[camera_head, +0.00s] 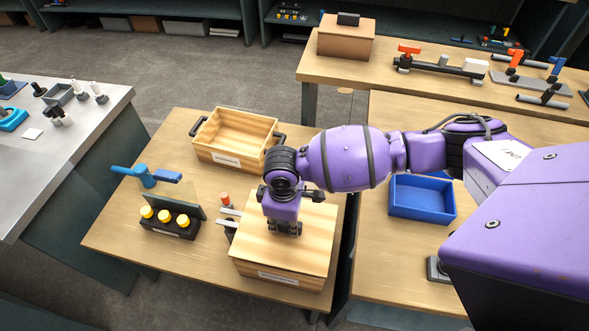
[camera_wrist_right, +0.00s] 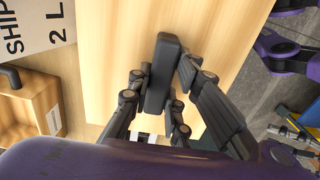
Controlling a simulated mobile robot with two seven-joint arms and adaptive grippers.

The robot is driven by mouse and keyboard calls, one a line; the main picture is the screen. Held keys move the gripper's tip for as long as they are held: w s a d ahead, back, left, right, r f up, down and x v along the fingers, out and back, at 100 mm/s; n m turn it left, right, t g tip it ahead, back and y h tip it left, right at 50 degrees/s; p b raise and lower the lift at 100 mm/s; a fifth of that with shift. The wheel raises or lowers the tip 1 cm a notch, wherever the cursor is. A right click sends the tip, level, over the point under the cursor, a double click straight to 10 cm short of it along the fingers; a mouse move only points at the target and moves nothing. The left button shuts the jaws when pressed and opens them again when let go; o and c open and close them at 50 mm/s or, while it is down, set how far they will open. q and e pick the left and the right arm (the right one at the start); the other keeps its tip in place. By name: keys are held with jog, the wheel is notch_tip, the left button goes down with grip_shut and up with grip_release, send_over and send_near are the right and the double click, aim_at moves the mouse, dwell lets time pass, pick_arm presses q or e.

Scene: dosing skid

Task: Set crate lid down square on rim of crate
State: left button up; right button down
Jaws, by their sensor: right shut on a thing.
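The crate lid (camera_head: 305,250) is a flat, light wooden panel at the front of the near table. My right gripper (camera_head: 283,228) is above it with fingers pointing down. In the right wrist view the fingers are shut on the lid's black bar handle (camera_wrist_right: 160,85), and the lid (camera_wrist_right: 108,60) spreads out behind them. A wooden front face with a white label (camera_head: 278,277) shows under the lid's front edge; I cannot tell whether there is a gap. An open, empty wooden crate (camera_head: 203,155) with black side handles stands behind and to the left. My left gripper is out of view.
A black block with yellow knobs (camera_head: 170,222) and a blue clamp-like tool (camera_head: 145,177) stand left of the lid. A blue bin (camera_head: 422,215) sits on the right table. A closed brown box (camera_head: 345,42) is at the back. The near table's left front is clear.

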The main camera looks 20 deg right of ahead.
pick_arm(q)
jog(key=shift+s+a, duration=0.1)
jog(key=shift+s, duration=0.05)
pick_arm(e)
jog(key=shift+w+r, duration=0.1)
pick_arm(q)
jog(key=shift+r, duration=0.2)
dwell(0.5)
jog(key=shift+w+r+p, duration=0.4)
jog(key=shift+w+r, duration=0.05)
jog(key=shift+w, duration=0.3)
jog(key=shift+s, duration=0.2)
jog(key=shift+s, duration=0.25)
